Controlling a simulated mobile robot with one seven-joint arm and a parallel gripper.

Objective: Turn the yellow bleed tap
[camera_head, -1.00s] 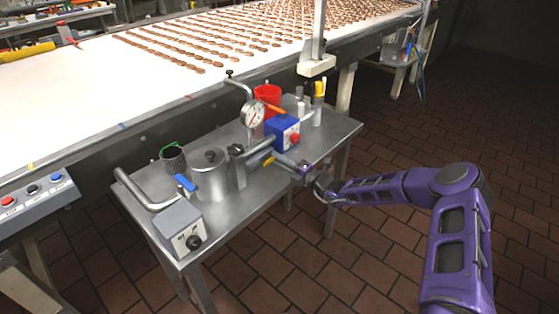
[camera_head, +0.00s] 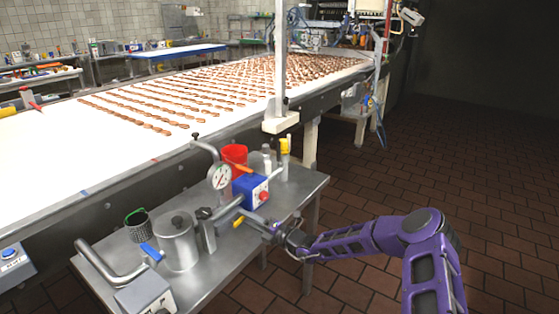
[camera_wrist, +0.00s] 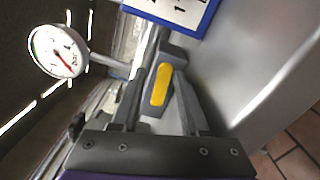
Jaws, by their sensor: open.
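The yellow bleed tap (camera_wrist: 160,86) shows in the wrist view as a short yellow lever on a grey fitting, between the two fingers of my gripper (camera_wrist: 157,100). The fingers are open, one on each side, and I see a gap beside the lever. In the head view the yellow tap (camera_head: 240,220) is a small spot on the pipe at the table's right side. My gripper (camera_head: 262,226) reaches it from the right. The tap's underside is hidden.
A dial gauge (camera_wrist: 57,51) stands left of the tap. A blue box (camera_head: 250,188) with a red knob is behind it. A conveyor with rows of biscuits runs behind.

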